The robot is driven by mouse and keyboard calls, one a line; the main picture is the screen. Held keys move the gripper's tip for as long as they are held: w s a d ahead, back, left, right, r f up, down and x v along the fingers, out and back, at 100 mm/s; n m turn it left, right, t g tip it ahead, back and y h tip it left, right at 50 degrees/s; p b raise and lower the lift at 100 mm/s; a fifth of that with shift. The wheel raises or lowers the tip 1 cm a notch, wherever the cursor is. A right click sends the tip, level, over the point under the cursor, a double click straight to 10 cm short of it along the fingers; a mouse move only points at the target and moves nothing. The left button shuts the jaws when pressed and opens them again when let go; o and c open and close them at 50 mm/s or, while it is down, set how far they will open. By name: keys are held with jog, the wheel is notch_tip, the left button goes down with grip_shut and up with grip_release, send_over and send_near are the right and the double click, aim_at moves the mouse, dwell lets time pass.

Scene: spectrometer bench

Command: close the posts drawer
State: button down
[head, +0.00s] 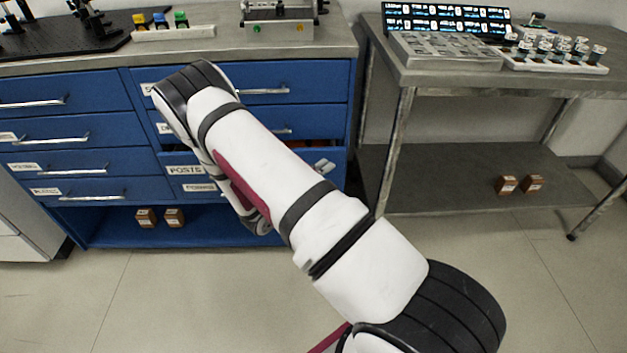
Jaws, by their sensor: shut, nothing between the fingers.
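The posts drawer (176,161) is in the right column of the blue cabinet, third from the top, with a white label reading POSTS. Its front stands out from the cabinet, and a dark gap with a hint of orange contents shows above its right part. The right end of its handle (325,166) shows to the right of my arm. My white arm crosses in front and hides the middle of the drawer. My gripper is hidden behind the arm, so I cannot see whether it touches the drawer.
Other blue drawers (70,130) on the left look shut. Small brown boxes (146,218) sit on the cabinet's bottom shelf. A steel table (430,76) stands at the right, with a tray of bottles (555,62) on top. The floor in front (140,300) is clear.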

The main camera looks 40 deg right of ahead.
aim_at(316, 153)
jog(key=shift+w+d, duration=0.4)
jog(key=shift+w, duration=0.2)
jog(key=shift+w+d, duration=0.35)
jog(key=shift+w, duration=0.25)
jog(key=w+d+b, duration=0.1)
jog(key=w, duration=0.1)
jog(key=w+d+b, duration=0.1)
jog(key=w+d, duration=0.1)
jog(key=shift+w, duration=0.1)
jog(key=shift+w+r, duration=0.1)
jog(key=shift+w, duration=0.05)
jog(key=s+a+p, duration=0.1)
jog(key=s, duration=0.1)
jog(key=s+a+p, duration=0.1)
jog(key=a, duration=0.1)
jog(key=shift+s, duration=0.4)
jog(key=s+a+p, duration=0.1)
jog(key=a, duration=0.8)
jog(key=shift+s, duration=0.4)
jog(key=shift+a, duration=0.1)
